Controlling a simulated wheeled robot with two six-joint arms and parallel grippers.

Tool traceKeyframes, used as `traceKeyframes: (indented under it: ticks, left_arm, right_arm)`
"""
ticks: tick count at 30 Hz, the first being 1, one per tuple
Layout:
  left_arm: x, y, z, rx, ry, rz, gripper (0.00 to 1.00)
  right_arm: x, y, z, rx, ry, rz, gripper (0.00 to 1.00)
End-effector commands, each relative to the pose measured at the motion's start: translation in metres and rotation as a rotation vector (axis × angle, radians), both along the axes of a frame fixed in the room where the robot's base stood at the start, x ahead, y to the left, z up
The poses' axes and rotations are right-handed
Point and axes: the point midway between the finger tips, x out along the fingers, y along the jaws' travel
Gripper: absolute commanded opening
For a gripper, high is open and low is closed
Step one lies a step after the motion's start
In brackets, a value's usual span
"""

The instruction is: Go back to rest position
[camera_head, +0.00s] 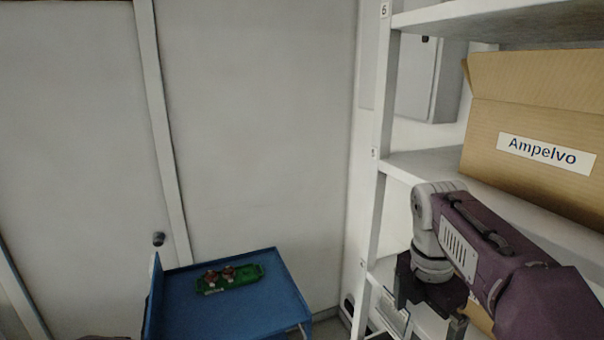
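My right arm (505,265), purple and grey, reaches in from the right in the head view. Its gripper (429,314) points down in front of the white shelf. Its dark fingers are apart, and I see nothing held between them. My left gripper is not in view; only a dark reddish sliver shows at the bottom left edge, and I cannot tell what it is.
A white shelf rack (384,130) stands right, holding an open cardboard box (550,112) labelled Ampelvo. Grey wall panels stand behind. Open air separates cart and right gripper.

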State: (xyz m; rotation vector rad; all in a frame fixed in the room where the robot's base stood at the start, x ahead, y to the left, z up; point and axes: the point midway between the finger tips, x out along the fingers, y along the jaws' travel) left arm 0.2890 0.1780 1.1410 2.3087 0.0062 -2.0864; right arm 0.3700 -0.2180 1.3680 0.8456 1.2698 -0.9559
Motion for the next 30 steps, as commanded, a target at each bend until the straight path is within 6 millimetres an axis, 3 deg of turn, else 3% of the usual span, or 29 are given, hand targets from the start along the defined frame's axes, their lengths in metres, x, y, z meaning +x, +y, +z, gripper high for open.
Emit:
traceKeyframes:
  ticks: [4, 8, 13, 17, 20, 25, 27, 30]
  left_arm:
    - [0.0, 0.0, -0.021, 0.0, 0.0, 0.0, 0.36]
    - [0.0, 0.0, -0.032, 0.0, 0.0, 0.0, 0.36]
    - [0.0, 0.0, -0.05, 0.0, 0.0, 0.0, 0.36]
    - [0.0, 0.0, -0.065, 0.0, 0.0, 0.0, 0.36]
    - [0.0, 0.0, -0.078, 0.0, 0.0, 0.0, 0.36]
    - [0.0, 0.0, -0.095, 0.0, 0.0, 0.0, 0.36]
    - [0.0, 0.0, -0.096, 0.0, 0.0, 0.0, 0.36]
    - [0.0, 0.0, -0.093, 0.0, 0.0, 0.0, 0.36]
  right_arm:
    - [-0.001, 0.002, -0.021, 0.0, 0.002, 0.006, 1.0]
    - [-0.013, 0.004, -0.047, 0.003, 0.058, 0.011, 1.0]
    - [-0.032, 0.009, -0.097, 0.016, 0.129, -0.005, 1.0]
    - [-0.046, 0.016, -0.148, 0.029, 0.153, -0.135, 1.0]
    - [-0.06, 0.022, -0.194, 0.038, 0.153, -0.321, 1.0]
    - [-0.093, 0.033, -0.277, 0.055, 0.102, -0.866, 1.0]
    - [-0.105, 0.036, -0.301, 0.07, 0.055, -1.159, 1.0]
    - [-0.108, 0.039, -0.318, 0.113, -0.022, -1.538, 1.0]
